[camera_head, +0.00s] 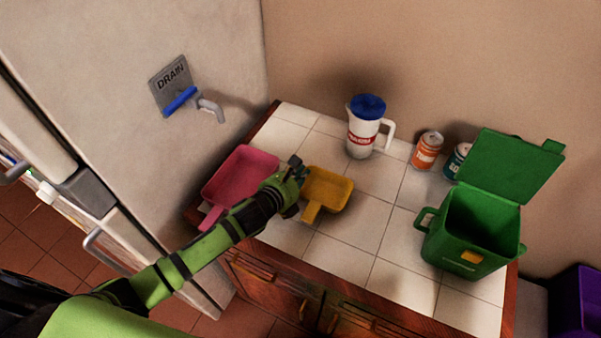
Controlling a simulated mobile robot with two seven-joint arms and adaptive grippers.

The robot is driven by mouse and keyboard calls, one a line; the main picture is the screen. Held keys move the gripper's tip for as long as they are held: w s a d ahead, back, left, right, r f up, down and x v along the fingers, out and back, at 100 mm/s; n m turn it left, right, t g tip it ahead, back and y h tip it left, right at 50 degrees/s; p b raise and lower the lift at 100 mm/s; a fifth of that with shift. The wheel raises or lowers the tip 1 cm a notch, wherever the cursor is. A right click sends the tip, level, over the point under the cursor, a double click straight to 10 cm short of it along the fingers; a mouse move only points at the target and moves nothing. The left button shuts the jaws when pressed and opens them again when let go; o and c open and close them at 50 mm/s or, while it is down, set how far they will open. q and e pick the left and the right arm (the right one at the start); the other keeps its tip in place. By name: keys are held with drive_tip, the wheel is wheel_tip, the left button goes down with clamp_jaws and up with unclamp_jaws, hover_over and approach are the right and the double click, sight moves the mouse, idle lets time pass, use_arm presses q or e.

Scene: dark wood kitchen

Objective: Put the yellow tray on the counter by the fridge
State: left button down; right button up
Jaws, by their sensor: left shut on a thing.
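The yellow tray (329,190) is a small scoop-shaped tray with a short handle. It is at the counter (362,228), just right of a pink tray (240,176); I cannot tell whether it rests fully on the tiles. My left gripper (298,177) is at the yellow tray's left edge and is shut on it. The fingertips are partly hidden against the tray. The counter has white tiles and a wood edge, and stands beside the fridge (120,50). My right gripper is not in view.
A white pitcher with a blue lid (362,128) stands at the back. An orange can (427,150) and a teal can (456,160) are near the wall. A green bin with its lid open (468,240) stands at the right.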

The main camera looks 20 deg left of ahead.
use_arm(q)
drive_tip(key=c, duration=1.4)
unclamp_jaws()
drive_tip(key=shift+f, duration=0.15)
drive_tip(key=shift+r, duration=0.2)
drive_tip(key=b+v, duration=0.1)
drive_tip(key=v, duration=1.1)
